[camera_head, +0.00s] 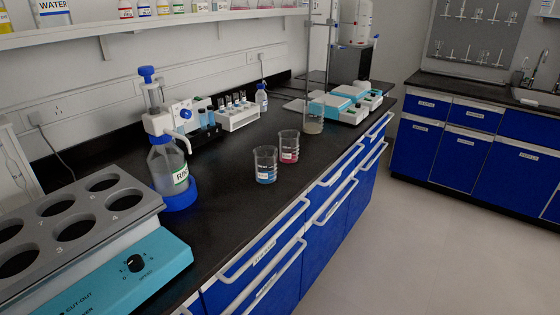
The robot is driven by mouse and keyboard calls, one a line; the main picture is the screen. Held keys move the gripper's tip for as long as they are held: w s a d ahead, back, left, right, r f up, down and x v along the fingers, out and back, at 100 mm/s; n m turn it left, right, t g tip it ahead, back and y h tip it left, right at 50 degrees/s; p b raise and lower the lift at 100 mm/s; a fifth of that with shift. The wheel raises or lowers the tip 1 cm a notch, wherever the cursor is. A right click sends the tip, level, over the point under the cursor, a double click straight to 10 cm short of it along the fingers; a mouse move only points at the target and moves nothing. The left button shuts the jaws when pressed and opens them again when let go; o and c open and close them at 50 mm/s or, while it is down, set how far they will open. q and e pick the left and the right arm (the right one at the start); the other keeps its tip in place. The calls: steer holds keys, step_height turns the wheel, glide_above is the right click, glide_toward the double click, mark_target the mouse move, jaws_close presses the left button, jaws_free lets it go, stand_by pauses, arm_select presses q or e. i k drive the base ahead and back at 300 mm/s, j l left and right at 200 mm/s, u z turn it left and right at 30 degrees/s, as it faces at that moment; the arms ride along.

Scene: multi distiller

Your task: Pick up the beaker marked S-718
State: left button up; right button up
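Two glass beakers stand upright on the black bench near its front edge. One beaker (265,166) holds blue liquid and carries a small white label. The other beaker (289,147) stands just behind it to the right, holds pink-red liquid and also has a small white label. The writing on both labels is too small to read, so I cannot tell which is S-718. Farther back, a glass vessel (313,125) with pale contents stands at the foot of a tall stand. Neither of my grippers is in view.
A teal water bath (150,265) with round holes fills the near left. A dispenser bottle (168,165) on a blue base stands left of the beakers. A white tube rack (240,118) and teal devices (345,105) are behind. The black bench (225,215) before the beakers is clear.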

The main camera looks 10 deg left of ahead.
mark_target(266, 165)
steer(key=i+l, duration=1.15)
steer(key=l, duration=0.25)
steer(key=i+l, duration=0.6)
steer(key=i+l+u, duration=0.1)
steer(key=u, duration=0.35)
steer(key=l+u, duration=0.3)
steer(key=u, duration=0.15)
steer(key=i, duration=0.05)
